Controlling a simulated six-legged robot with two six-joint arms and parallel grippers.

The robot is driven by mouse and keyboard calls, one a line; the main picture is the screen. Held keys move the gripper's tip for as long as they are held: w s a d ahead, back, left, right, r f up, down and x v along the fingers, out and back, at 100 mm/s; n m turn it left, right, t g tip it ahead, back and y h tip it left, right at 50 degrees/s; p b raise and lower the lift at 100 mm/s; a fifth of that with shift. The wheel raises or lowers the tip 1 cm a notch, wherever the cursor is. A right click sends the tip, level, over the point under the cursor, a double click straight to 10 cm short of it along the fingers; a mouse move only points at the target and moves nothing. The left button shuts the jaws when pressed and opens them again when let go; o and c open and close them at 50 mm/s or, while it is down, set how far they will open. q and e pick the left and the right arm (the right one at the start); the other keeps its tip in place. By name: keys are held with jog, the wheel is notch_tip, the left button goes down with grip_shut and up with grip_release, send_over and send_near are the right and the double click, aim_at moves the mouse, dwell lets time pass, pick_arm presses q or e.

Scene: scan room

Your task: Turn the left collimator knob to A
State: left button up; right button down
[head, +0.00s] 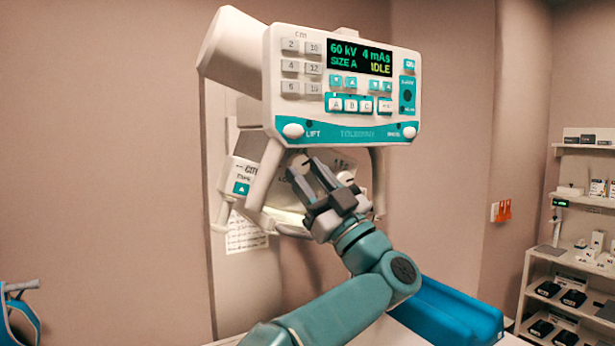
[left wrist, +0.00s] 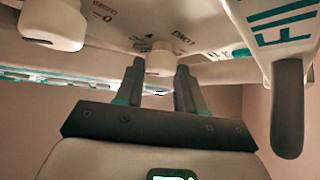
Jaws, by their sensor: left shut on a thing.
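The collimator (head: 262,150) hangs under the control panel, with small printed labels on its face. My left gripper (head: 307,166) reaches up to it, its fingers on the left collimator knob (head: 299,158). In the left wrist view my left gripper (left wrist: 160,68) has one finger on each side of this white knob (left wrist: 160,58). The fingers hide part of the knob in the head view, and I cannot read its setting. A second white knob (head: 345,177) is to the right of the fingers; it also shows large in the left wrist view (left wrist: 55,24). My right gripper is not in view.
The control panel (head: 340,85) above reads SIZE A and IDLE. Handle bars (head: 263,175) flank the collimator; one grey handle end (left wrist: 287,110) is close to my gripper in the wrist view. A blue pad (head: 450,308) lies below. Shelves (head: 572,268) stand at the right.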

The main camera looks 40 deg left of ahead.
pick_arm(q)
jog(key=shift+w+n+g, duration=0.1)
jog(key=shift+n+g, duration=0.8)
jog(key=o, duration=0.7)
jog(key=shift+o, duration=0.2)
jog(key=b+v, duration=0.5)
jog(key=v, duration=1.1)
jog(key=shift+d+b, duration=0.2)
jog(key=shift+b, duration=0.2)
